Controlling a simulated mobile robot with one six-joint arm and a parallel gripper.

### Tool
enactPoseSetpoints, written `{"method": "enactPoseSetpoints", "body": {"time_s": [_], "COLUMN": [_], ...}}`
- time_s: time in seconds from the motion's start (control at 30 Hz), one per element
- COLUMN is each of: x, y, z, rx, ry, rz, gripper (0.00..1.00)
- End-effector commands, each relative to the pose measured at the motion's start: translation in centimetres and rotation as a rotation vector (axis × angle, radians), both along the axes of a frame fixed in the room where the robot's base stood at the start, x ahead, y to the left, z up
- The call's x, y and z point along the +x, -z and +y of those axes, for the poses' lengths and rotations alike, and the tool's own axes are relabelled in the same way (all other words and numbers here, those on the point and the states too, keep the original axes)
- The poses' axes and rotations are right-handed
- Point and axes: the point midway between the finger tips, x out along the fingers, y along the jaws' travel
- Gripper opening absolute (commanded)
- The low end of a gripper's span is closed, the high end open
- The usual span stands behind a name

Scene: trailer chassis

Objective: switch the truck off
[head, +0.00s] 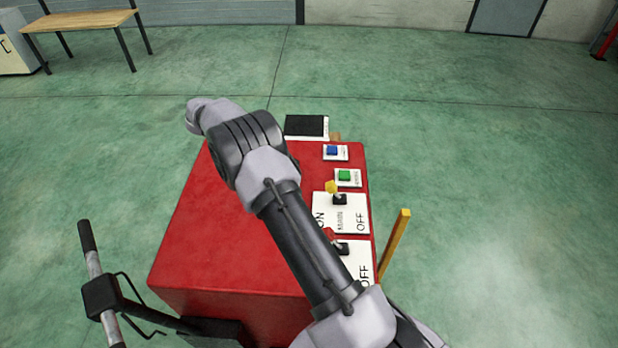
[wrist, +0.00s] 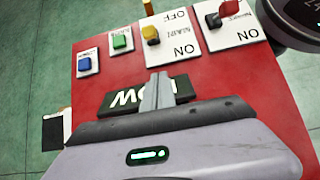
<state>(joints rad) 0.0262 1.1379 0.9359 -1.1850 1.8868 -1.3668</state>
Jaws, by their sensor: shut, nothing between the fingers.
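The red console (head: 215,235) has a panel along its right side with two lever switches on white ON/OFF plates. The yellow lever (head: 331,187) and the red lever (head: 329,235) both appear to lean toward ON in the head view. In the wrist view the yellow lever (wrist: 150,34) and red lever (wrist: 231,8) stand beyond my gripper (wrist: 158,78). My gripper is shut and empty, above a dark lettered plate (wrist: 118,98) on the console. The small print naming each switch is not readable. My arm hides my gripper and part of the plates in the head view.
A blue button (head: 332,151) and a green button (head: 345,175) sit on the panel behind the levers. A yellow post (head: 394,245) stands to its right, a handlebar (head: 92,262) at the left. A wooden bench (head: 80,20) is far back; the green floor around is open.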

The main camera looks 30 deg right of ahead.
Motion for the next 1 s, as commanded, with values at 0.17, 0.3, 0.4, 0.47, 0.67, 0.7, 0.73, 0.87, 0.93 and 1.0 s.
{"method": "enactPoseSetpoints", "body": {"time_s": [0.17,0.3,0.4,0.47,0.67,0.7,0.73,0.87,0.93,1.0], "x": [0.1,0.1,0.0,-0.1,-1.5,-1.9,-2.2,-3.4,-4.0,-4.6], "y": [1.5,1.5,1.5,1.8,4.5,5.1,5.6,7.7,8.7,8.7], "z": [-0.5,-0.5,-0.5,-0.7,-2.5,-3.0,-3.3,-5.0,-5.8,-6.6], "rx": [-0.012,-0.012,-0.012,-0.011,-0.011,-0.01,-0.011,-0.011,-0.011,-0.011], "ry": [-0.021,-0.021,-0.021,-0.02,-0.02,-0.019,-0.018,-0.02,-0.019,-0.018], "rz": [0.04,0.04,0.039,0.04,0.041,0.041,0.041,0.041,0.04,0.035], "gripper": [0.0,0.0,0.0,0.0,0.0,0.0,0.0,0.0,0.0,0.0]}}
